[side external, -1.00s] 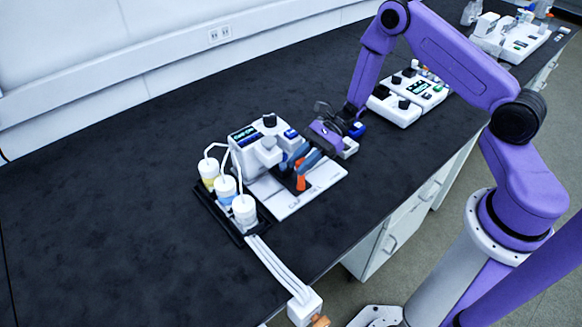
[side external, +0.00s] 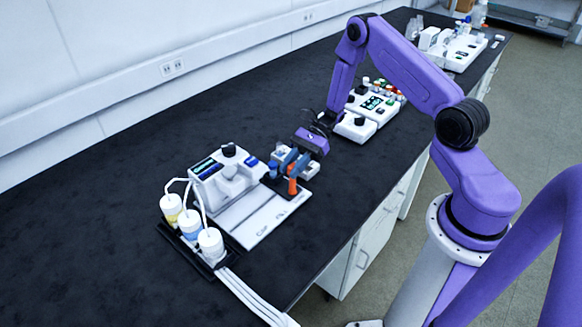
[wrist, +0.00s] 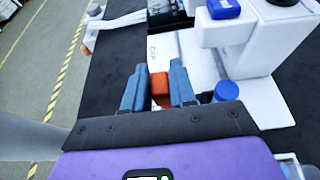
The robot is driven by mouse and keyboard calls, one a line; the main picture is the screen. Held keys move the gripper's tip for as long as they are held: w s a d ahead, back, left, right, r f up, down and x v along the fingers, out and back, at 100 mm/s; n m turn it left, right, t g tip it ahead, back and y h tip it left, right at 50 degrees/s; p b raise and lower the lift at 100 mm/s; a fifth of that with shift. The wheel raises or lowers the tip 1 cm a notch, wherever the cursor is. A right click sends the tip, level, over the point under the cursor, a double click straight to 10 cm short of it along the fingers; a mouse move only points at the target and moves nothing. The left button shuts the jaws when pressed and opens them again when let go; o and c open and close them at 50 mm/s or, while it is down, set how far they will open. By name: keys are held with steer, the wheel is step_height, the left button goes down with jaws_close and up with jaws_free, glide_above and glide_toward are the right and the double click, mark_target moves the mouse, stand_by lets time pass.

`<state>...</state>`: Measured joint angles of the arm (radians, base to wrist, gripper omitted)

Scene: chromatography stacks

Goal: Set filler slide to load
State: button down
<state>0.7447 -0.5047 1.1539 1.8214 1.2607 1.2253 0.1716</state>
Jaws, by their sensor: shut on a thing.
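The white filler (side external: 225,182) with a small screen and a black top knob stands on the bench. Its pale base plate (side external: 262,218) carries a dark slide with an orange handle (side external: 292,187) at the plate's right end. My gripper (side external: 289,171) points down over the slide with its blue fingers around the handle. In the wrist view the orange handle (wrist: 159,88) sits between the two fingers of my gripper (wrist: 158,72), which are shut on it. The filler (wrist: 265,40) stands to the right of them. The fingers and handle hide part of the slide.
White-capped bottles (side external: 190,224) with tubes stand in a black rack left of the filler. A blue-topped part (side external: 273,168) is close beside my fingers. Another white device (side external: 372,110) stands behind my gripper. The bench (side external: 110,200) is clear at the left.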

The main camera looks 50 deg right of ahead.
steer(key=shift+d, duration=0.35)
steer(key=c, duration=1)
jaws_free()
steer(key=shift+d, duration=0.1)
steer(key=v, duration=1.7)
steer(key=shift+r, duration=0.15)
